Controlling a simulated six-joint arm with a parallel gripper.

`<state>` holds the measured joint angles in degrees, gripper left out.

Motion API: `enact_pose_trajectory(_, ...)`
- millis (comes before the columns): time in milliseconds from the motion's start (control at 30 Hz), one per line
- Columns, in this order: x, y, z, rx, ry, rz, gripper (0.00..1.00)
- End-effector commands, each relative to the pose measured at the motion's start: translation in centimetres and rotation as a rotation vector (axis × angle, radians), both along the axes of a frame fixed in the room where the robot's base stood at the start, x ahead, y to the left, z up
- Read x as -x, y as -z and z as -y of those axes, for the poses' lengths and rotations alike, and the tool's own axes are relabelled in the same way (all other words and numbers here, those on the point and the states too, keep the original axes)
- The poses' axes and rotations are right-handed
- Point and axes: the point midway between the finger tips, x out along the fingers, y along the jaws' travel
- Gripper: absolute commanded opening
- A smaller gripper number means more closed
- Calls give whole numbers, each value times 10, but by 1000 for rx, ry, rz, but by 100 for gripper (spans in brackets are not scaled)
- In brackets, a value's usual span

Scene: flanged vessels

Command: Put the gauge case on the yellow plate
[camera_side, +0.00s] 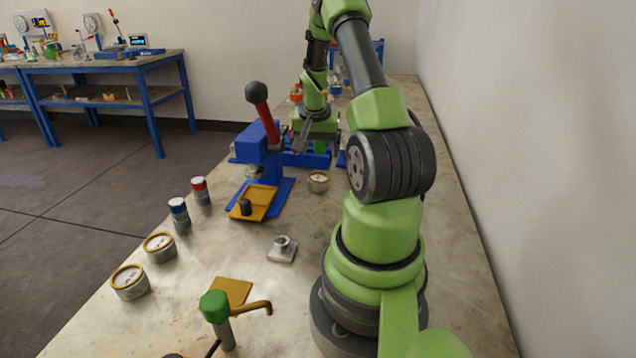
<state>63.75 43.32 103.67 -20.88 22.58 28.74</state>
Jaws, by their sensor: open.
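Three round gauge cases with brass rims and pale faces stand on the bench: one (130,281) at the front left edge, one (159,247) just behind it, and a smaller one (318,181) near the middle. A flat yellow plate (232,290) lies at the front, partly hidden by a green-topped tap. A second yellow plate (262,197) lies at the blue press with a dark knob-like piece on it.
A blue press (262,150) with a red lever stands left of my gripper. Red-capped (200,190) and blue-capped (179,212) cylinders stand along the left edge. A grey flanged part (282,249) sits mid-bench. The green-topped tap (215,308) stands in front. A wall borders the right.

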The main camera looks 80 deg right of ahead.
Motion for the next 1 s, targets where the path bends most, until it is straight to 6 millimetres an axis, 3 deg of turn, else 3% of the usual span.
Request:
enact_pose_trajectory(200,3,20,7,7,-101,-5,88)
enact_pose_trajectory(400,2,45,13,7,-100,-4,88)
enact_pose_trajectory(567,1,55,16,9,-99,-3,88)
enact_pose_trajectory(800,0,89,23,7,-99,-4,88)
enact_pose_trajectory(1000,-1,102,27,10,-99,-3,88)
